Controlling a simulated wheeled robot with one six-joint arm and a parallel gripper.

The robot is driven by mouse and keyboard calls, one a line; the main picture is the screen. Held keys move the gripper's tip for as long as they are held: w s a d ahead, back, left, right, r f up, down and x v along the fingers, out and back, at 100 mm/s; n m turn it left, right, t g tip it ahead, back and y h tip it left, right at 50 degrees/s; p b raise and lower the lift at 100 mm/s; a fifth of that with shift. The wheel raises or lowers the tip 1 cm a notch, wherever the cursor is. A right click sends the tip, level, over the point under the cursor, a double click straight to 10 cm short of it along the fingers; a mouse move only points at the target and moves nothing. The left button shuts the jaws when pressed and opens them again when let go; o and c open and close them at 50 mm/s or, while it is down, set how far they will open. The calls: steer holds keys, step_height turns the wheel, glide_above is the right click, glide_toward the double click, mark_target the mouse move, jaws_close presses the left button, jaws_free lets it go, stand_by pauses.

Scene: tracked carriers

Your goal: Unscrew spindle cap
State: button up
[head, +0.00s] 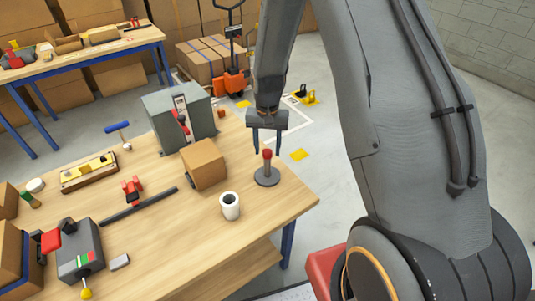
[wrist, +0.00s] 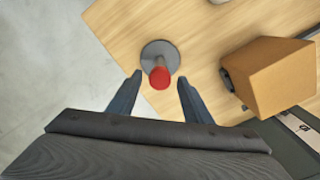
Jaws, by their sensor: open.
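The spindle has a round grey base (head: 267,177) and a red cap (head: 267,154) on its short post. It stands upright near the right corner of the wooden table. My gripper (head: 267,153) is open and points down at the spindle in the head view. In the wrist view the red cap (wrist: 159,77) lies just beyond the fingertips of my gripper (wrist: 158,76), roughly centred between them. The grey base (wrist: 160,56) shows behind the cap. The fingers look apart from the cap, and nothing is held.
A cardboard box (head: 204,165) stands left of the spindle, with a grey-green machine (head: 178,117) behind it. A white cup (head: 230,206) stands in front, to the left. The bench's right edge is close to the spindle. Bare wood (head: 265,215) lies in front of it.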

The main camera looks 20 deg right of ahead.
steer(key=m, duration=0.9)
steer(key=shift+m, duration=0.4)
steer(key=c, duration=0.9)
steer(key=shift+o, duration=0.2)
steer(key=n, duration=0.7)
steer(key=shift+n, duration=1.4)
